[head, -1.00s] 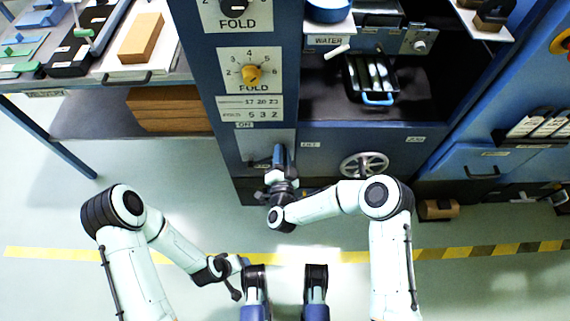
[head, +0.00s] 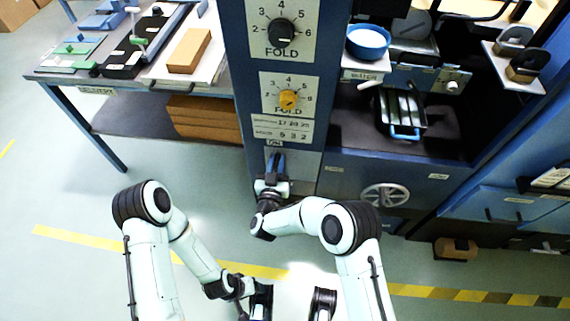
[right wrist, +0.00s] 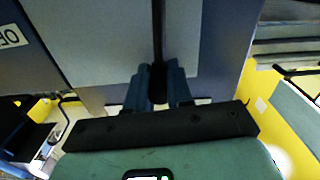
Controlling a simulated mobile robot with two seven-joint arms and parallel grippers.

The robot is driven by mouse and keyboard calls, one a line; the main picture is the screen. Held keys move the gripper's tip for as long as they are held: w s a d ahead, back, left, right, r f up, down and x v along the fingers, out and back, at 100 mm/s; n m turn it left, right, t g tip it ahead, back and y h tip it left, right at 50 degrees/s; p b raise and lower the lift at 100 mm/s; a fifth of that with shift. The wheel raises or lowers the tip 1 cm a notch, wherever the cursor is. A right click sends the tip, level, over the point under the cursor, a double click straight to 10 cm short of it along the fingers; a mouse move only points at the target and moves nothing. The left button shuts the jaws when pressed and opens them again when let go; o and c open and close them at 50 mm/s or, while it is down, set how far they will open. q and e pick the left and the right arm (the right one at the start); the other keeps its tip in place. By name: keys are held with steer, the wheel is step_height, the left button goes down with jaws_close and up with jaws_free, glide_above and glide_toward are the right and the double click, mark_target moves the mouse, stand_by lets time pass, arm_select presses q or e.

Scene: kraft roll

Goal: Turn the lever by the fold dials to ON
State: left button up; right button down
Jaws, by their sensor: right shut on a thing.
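The lever is a dark bar (right wrist: 158,45) in the right wrist view, standing against a pale plate. My right gripper (right wrist: 158,88) is shut on it, with the blue fingers on either side. In the head view my right gripper (head: 275,160) is at the plate low on the blue column, just under the ON label (head: 275,143); it hides most of the lever there. Part of an OFF label (right wrist: 10,37) shows at the left of the wrist view. The fold dials, one black (head: 281,33) and one yellow (head: 288,99), are above. My left gripper (head: 238,290) is low in the head view, its jaws unclear.
A handwheel (head: 385,196) is on the front right of the column. A dark tray with a blue handle (head: 404,134) sits in the open bay above it. A bench (head: 60,82) with several tools stands at left.

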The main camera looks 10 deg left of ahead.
arm_select(q)
steer(key=shift+w+a+f, duration=0.1)
steer(key=shift+w+f, duration=0.05)
steer(key=shift+w, duration=0.05)
arm_select(e)
steer(key=shift+a, duration=0.75)
steer(key=c, duration=1)
jaws_free()
steer(key=shift+a, duration=0.1)
arm_select(q)
steer(key=shift+s+d+r+g+p, duration=0.15)
steer(key=shift+s+d+r+p, duration=0.2)
steer(key=shift+s+r, duration=0.2)
steer(key=shift+s+d+r+g+p, duration=0.2)
steer(key=shift+s+r+p, duration=0.2)
steer(key=shift+s, duration=0.25)
arm_select(e)
steer(key=s, duration=1.3)
steer(key=shift+s, duration=0.25)
